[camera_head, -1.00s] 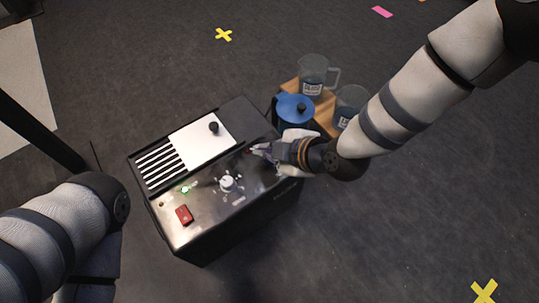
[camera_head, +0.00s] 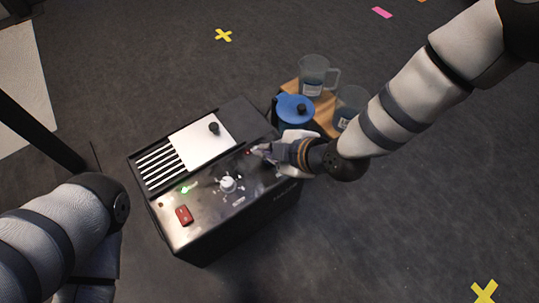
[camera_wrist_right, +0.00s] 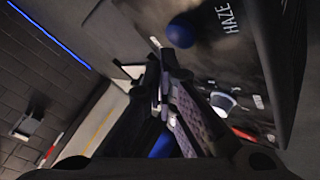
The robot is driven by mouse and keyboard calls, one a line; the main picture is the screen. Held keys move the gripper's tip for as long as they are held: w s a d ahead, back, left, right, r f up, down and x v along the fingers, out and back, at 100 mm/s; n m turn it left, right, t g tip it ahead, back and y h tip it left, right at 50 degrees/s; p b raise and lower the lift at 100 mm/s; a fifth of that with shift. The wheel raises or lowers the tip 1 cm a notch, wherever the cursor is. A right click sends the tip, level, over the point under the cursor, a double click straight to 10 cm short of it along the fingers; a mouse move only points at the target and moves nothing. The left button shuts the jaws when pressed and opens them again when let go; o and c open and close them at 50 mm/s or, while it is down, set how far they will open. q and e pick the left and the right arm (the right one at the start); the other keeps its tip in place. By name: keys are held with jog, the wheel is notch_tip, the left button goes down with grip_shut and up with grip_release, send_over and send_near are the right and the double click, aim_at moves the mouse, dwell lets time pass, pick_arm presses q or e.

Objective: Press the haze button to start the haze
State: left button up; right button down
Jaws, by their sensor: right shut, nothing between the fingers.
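The haze machine (camera_head: 250,200) is a black box on the floor, with a control panel on top. The panel has a white dial (camera_head: 228,184), a red rocker switch (camera_head: 184,215), a lit green light (camera_head: 185,189) and a small red light (camera_head: 248,152). My right gripper (camera_head: 259,149) is shut and empty, low over the panel's right end. In the right wrist view its fingertips (camera_wrist_right: 160,53) are close to a round blue button (camera_wrist_right: 184,30) beside the word HAZE. I cannot tell if they touch. In the head view the gripper hides this button.
A blue-lidded jug (camera_head: 295,108) and clear jugs (camera_head: 314,72) stand on a wooden board (camera_head: 325,118) just behind my right gripper. The floor in front and right is clear.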

jog(key=shift+f, duration=0.45)
pick_arm(q)
jog(key=shift+f, duration=0.2)
pick_arm(e)
jog(key=shift+f, duration=0.45)
dwell(0.4)
pick_arm(q)
jog(key=shift+r, duration=0.1)
pick_arm(e)
jog(key=shift+r, duration=0.1)
pick_arm(q)
jog(key=shift+w+r+p, duration=0.1)
jog(key=shift+r+p, duration=0.45)
pick_arm(e)
jog(key=shift+r, duration=0.8)
notch_tip(320, 180, up, 5)
jog(key=p, duration=0.3)
jog(key=shift+r+p, duration=0.1)
jog(key=shift+p, duration=0.3)
pick_arm(q)
jog(key=r, duration=0.3)
jog(key=shift+w+r+t, duration=0.1)
jog(key=shift+w+t, duration=0.15)
jog(key=shift+t, duration=0.05)
